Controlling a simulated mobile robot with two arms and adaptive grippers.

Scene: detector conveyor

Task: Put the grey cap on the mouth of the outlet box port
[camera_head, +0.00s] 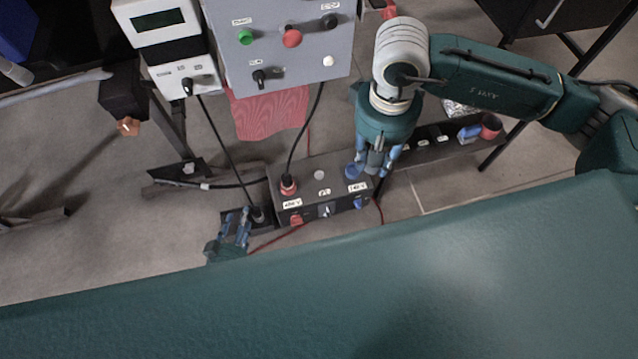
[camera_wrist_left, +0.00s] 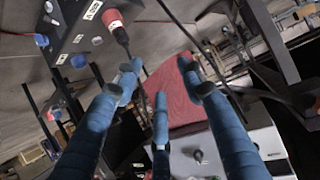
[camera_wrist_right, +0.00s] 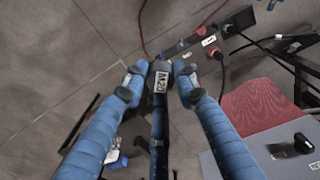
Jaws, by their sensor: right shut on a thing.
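The dark outlet box (camera_head: 335,205) lies in the middle of the head view. Its top has a red plugged port (camera_head: 288,186), a pale grey round port (camera_head: 319,174) and a blue port (camera_head: 352,170). My right gripper (camera_head: 376,164) is over the box's right end, beside the blue port, shut on a small grey piece, apparently the grey cap. The fingers mostly hide it; a white label reading M20 (camera_wrist_right: 160,82) shows between the fingertips in the right wrist view. My left gripper (camera_head: 238,222) is open and empty, left of the box. The box also shows in the left wrist view (camera_wrist_left: 85,35).
A dark tray (camera_head: 408,152) with labels, a blue piece and a red piece (camera_head: 490,126) lies right of the box. A control panel (camera_head: 285,60) with buttons stands behind, with a red cloth (camera_head: 270,115) below it. Black cables run down to the box area.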

